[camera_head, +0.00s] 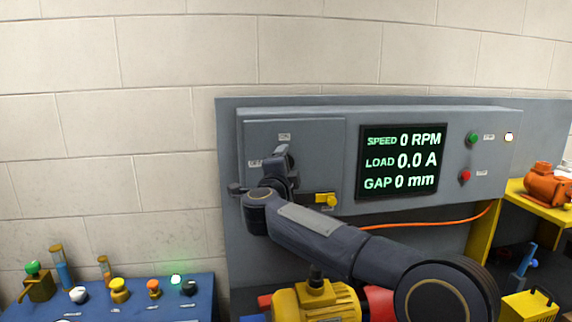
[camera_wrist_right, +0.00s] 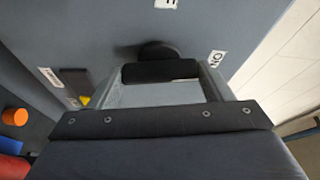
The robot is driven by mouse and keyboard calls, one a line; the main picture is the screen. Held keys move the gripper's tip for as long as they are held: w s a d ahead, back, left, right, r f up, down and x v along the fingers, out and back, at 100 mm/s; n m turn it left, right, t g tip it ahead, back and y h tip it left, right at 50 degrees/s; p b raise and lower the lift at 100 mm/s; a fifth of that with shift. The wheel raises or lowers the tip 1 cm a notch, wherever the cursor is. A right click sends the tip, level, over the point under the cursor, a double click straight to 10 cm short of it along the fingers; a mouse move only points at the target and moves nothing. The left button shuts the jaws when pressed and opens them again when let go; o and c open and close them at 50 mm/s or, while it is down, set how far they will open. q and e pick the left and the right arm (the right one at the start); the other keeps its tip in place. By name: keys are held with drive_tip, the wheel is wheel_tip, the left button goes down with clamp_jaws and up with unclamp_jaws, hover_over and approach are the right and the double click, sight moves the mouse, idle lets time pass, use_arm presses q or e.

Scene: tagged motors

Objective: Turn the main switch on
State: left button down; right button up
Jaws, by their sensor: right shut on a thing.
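The main switch (camera_wrist_right: 157,50) is a dark round knob with a black bar handle on the grey cabinet (camera_head: 375,115). In the right wrist view the bar lies between the two fingers of my right gripper (camera_wrist_right: 163,76), which is shut on it. A white ON label (camera_wrist_right: 215,58) is just right of the knob. In the head view my right gripper (camera_head: 281,163) is at the cabinet's left door and hides most of the switch. My left gripper is in neither view.
A display (camera_head: 402,162) reads speed 0 RPM, load 0.0 A, gap 0 mm. Green (camera_head: 473,138) and red (camera_head: 465,176) buttons are to its right. A yellow part (camera_head: 322,199) is below the gripper. A yellow motor (camera_head: 315,302) stands below my arm.

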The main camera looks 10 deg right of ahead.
drive_tip(key=shift+m+g+p, duration=0.35)
drive_tip(key=shift+m+g, duration=0.05)
drive_tip(key=shift+m, duration=0.6)
drive_tip(key=o, duration=1)
drive_tip(key=shift+s, duration=0.1)
drive_tip(key=b+v, duration=0.2)
drive_tip(key=v, duration=0.5)
drive_tip(key=shift+s+a+b, duration=0.15)
drive_tip(key=shift+s+b, duration=0.2)
drive_tip(key=shift+b, duration=0.05)
